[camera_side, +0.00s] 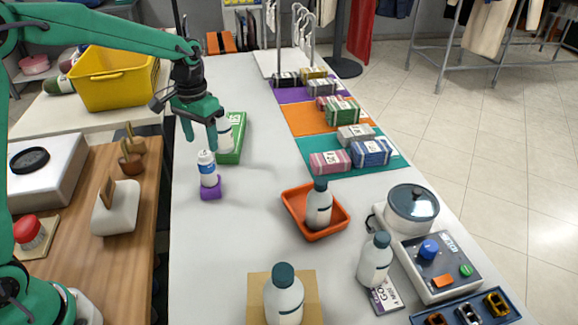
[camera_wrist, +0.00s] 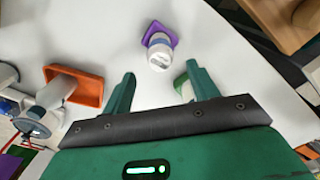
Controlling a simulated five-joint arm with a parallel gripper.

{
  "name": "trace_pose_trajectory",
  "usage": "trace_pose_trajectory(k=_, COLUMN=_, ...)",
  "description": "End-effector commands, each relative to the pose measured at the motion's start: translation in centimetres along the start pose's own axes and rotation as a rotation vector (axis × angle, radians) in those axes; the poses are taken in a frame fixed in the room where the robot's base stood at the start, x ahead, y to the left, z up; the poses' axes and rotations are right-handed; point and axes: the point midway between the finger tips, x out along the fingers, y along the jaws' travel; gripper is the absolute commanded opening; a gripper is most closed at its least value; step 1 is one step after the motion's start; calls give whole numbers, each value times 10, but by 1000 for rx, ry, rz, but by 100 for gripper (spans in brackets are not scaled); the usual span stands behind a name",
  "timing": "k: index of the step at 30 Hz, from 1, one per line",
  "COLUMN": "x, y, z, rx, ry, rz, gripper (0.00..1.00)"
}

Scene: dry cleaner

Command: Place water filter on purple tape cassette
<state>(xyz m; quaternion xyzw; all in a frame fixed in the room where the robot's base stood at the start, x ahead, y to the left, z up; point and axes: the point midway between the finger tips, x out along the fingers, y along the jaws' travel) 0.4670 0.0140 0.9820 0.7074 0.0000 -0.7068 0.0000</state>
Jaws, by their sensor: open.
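The water filter (camera_side: 208,168), a small white cylinder with a blue band, stands upright on the purple tape cassette (camera_side: 210,191) on the white table. In the wrist view the filter (camera_wrist: 160,52) is seen from above, with part of the purple cassette (camera_wrist: 165,31) showing beyond it. My gripper (camera_side: 212,132) is above and a little behind the filter in the side view, apart from it. In the wrist view my gripper (camera_wrist: 161,72) is open and empty, its fingers spread with the filter ahead of the gap.
An orange tray (camera_side: 336,227) with a bottle is to the right. Bundles on coloured mats line the right edge.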

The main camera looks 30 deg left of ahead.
Motion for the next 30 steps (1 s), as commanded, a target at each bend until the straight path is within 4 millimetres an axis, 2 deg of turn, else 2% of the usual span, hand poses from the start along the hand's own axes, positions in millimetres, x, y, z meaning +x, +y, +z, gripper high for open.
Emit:
trace_pose_trajectory(k=3, x=-15, y=0, z=0, rx=0, ry=2, rz=0, gripper=59)
trace_pose_trajectory(k=9, x=-27, y=0, z=0, rx=0, ry=0, rz=0, gripper=59)
trace_pose_trajectory(k=30, x=-30, y=0, z=2, rx=0, ry=3, rz=0, gripper=59)
